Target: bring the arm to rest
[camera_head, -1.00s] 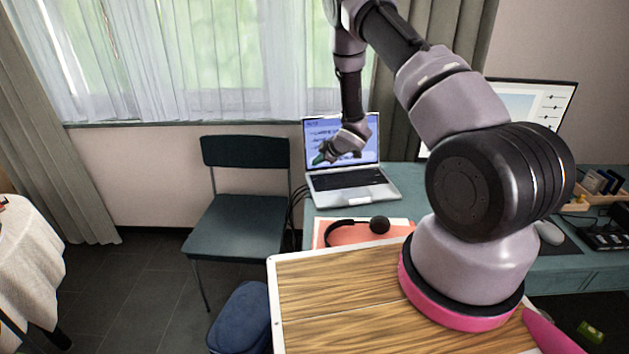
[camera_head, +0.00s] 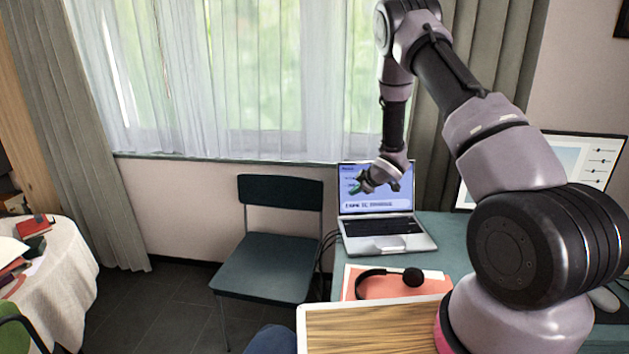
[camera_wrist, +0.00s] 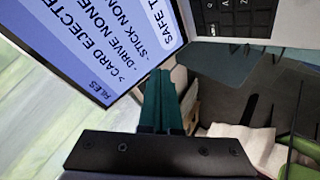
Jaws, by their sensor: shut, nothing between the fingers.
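My gripper (camera_head: 362,186) hangs at the end of my raised arm, in front of the laptop screen in the head view. In the wrist view its two dark green fingers (camera_wrist: 160,80) lie side by side, shut with nothing between them. The open laptop (camera_head: 385,228) stands on the teal desk (camera_head: 455,235). Its screen (camera_wrist: 85,50) fills the upper left of the wrist view, with lines reading "CARD EJECTED", "DRIVE NONE" and "STICK NONE". The fingers appear apart from the screen, though the exact gap cannot be told.
A headset (camera_head: 390,280) lies on an orange folder near the laptop. A monitor (camera_head: 590,172) stands at the right. A dark chair (camera_head: 270,265) stands left of the desk, and a cloth-covered table (camera_head: 65,265) at the far left. Floor between them is clear.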

